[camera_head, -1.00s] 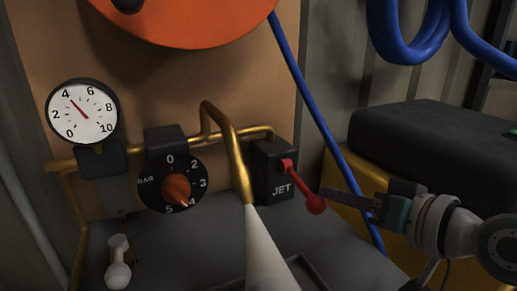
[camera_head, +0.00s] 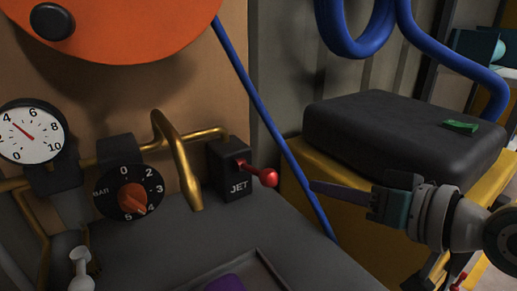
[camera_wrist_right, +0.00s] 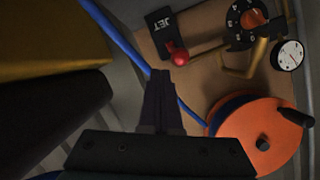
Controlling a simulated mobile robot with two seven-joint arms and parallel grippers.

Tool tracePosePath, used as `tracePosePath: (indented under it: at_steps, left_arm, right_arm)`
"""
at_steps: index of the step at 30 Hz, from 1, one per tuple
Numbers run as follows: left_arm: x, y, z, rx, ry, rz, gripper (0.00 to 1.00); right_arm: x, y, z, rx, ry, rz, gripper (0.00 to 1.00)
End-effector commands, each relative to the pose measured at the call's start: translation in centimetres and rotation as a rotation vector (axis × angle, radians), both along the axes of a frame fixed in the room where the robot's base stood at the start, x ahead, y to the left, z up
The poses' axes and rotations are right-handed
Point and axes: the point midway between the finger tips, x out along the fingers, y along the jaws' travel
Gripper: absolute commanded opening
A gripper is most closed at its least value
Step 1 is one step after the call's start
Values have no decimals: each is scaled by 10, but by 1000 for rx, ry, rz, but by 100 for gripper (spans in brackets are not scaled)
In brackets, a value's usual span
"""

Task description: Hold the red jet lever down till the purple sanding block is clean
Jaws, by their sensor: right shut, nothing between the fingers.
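The red jet lever (camera_head: 262,175) sticks out of the black JET box (camera_head: 232,170). It points to the right and only slightly down; no spray leaves the brass nozzle (camera_head: 183,170). The purple sanding block (camera_head: 225,284) lies in the tray (camera_head: 272,264), cut off by the bottom edge of the head view; I cannot tell whether it is clean. My right gripper (camera_head: 314,186) is shut and empty, its tips to the right of the lever's red ball, apart from it. In the wrist view, the fingers (camera_wrist_right: 161,82) are below the red ball (camera_wrist_right: 180,57). My left gripper is not in view.
A gauge (camera_head: 30,132) and a BAR dial (camera_head: 131,197) stand left of the nozzle. A black case (camera_head: 400,135) on a yellow stand is at right. An orange reel (camera_head: 120,30) hangs above.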

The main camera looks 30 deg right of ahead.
Motion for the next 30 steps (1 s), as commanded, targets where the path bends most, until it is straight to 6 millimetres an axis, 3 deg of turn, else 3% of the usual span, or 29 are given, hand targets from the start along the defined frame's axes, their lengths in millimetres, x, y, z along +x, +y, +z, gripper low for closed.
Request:
tracePosePath:
  at_steps: [3,9,30]
  left_arm:
    - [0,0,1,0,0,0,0]
    - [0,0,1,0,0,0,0]
    - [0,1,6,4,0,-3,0]
  right_arm:
    - [-20,-4,2,0,2,1,0]
    - [-38,-8,4,0,-2,-1,0]
    - [-43,-2,8,-7,10,15,0]
